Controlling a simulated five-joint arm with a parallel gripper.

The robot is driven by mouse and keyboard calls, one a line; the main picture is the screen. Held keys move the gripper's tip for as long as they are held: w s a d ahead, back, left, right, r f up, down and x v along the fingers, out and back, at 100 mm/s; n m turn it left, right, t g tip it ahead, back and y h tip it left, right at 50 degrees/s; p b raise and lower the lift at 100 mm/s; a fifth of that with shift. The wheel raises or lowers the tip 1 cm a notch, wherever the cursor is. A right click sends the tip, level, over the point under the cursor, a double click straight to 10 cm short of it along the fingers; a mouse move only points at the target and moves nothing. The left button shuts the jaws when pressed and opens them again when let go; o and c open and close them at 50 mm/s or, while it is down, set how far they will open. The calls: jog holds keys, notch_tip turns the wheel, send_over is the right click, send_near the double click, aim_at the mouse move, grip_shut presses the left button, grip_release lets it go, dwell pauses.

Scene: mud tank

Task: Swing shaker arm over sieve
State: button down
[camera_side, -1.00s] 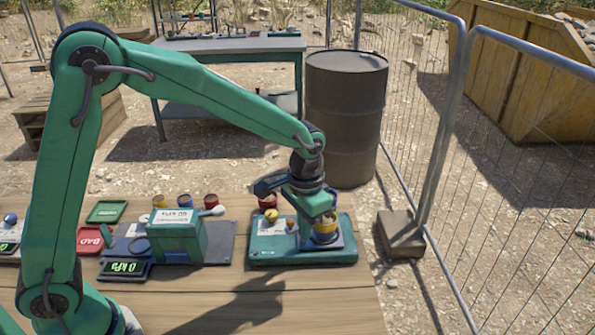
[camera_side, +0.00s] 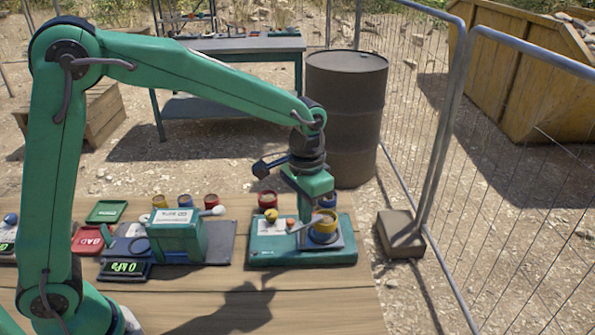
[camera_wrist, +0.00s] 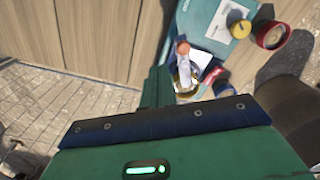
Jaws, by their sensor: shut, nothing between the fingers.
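The shaker unit is a green base (camera_side: 335,257) at the right end of the bench. The sieve (camera_side: 323,229), a round cup with a yellow rim and blue body, stands on its grey plate. A pale shaker arm (camera_side: 303,226) with an orange knob (camera_side: 290,222) lies just left of the sieve, its end near the rim. In the wrist view the pale arm (camera_wrist: 189,68) and orange knob (camera_wrist: 182,47) lie just beyond my finger, which partly hides the sieve. My gripper (camera_side: 306,216) is shut and empty, pointing down beside the arm and sieve. Whether it touches the arm I cannot tell.
A yellow knob (camera_side: 271,215) stands on the base's back left. A red jar (camera_side: 267,199) stands behind it. A green box (camera_side: 177,236) and a display (camera_side: 125,269) are to the left. The front of the bench is clear. A mesh fence (camera_side: 470,170) stands right.

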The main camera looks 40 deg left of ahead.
notch_tip(320, 180, up, 3)
jog(key=shift+f, duration=0.15)
dwell(0.3)
jog(key=s+a+r+n+t, duration=0.1)
jog(key=s+a+r+t, duration=0.1)
jog(key=s+a, duration=0.4)
jog(key=s+a+r+n+t, duration=0.2)
jog(key=s+a+r, duration=0.3)
jog(key=s, duration=0.9)
jog(key=shift+a+t, duration=0.8)
jog(key=shift+a, duration=0.4)
